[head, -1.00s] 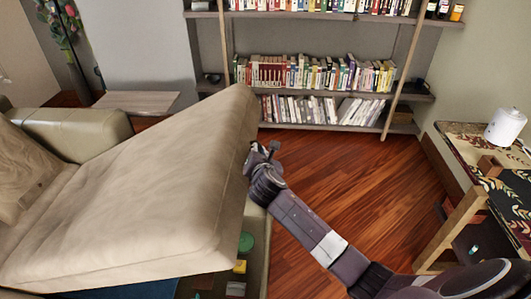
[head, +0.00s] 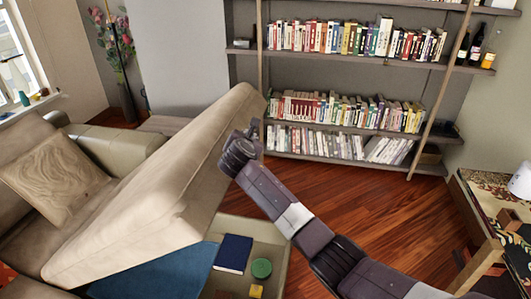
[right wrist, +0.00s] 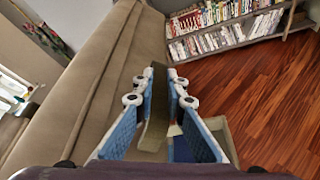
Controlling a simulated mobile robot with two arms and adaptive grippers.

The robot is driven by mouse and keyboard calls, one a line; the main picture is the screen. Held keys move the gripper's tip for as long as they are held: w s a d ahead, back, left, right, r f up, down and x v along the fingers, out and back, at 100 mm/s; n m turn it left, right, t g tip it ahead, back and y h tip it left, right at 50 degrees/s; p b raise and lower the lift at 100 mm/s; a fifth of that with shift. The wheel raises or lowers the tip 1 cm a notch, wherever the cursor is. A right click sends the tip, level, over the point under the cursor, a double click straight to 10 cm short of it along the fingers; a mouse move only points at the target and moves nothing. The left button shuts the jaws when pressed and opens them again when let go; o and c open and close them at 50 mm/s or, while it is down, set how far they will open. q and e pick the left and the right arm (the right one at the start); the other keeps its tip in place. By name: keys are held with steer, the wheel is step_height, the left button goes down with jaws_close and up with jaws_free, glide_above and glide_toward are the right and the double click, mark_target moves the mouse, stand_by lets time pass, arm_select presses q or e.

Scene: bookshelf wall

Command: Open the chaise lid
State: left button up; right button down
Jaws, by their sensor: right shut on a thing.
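The chaise lid (head: 160,185) is a large beige padded panel, tilted up steeply with its free edge raised. The storage box (head: 283,243) below it is open to view. My right gripper (head: 254,128) is at the lid's raised edge, and its jaws are largely hidden in the head view. In the right wrist view, the blue-padded fingers of my right gripper (right wrist: 163,78) are shut on a narrow beige part of the chaise lid (right wrist: 155,132). The lid's broad side (right wrist: 90,75) runs along the left there. My left gripper is not in view.
Inside the box lie a dark blue book (head: 233,252), a green round item (head: 261,268) and a yellow block (head: 256,291). A bookshelf (head: 340,88) stands behind. A table (head: 481,215) is at the right. Wooden floor (head: 350,205) between them is clear.

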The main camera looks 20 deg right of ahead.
steer(key=w+a+r+p, duration=0.1)
steer(key=a+r, duration=0.2)
steer(key=r, duration=0.1)
steer(key=w+a+r+p, duration=0.1)
steer(key=w+a+r, duration=0.1)
steer(key=a+r, duration=0.1)
steer(key=w+a+r+p, duration=0.1)
steer(key=w+a+r, duration=0.1)
steer(key=r, duration=0.3)
steer(key=shift+w+a+r, duration=0.15)
steer(key=shift+a+r, duration=0.1)
steer(key=shift+a, duration=0.35)
steer(key=c, duration=2.3)
jaws_free()
steer(key=shift+o, duration=0.3)
steer(key=shift+w, duration=0.1)
steer(key=shift+r, duration=0.1)
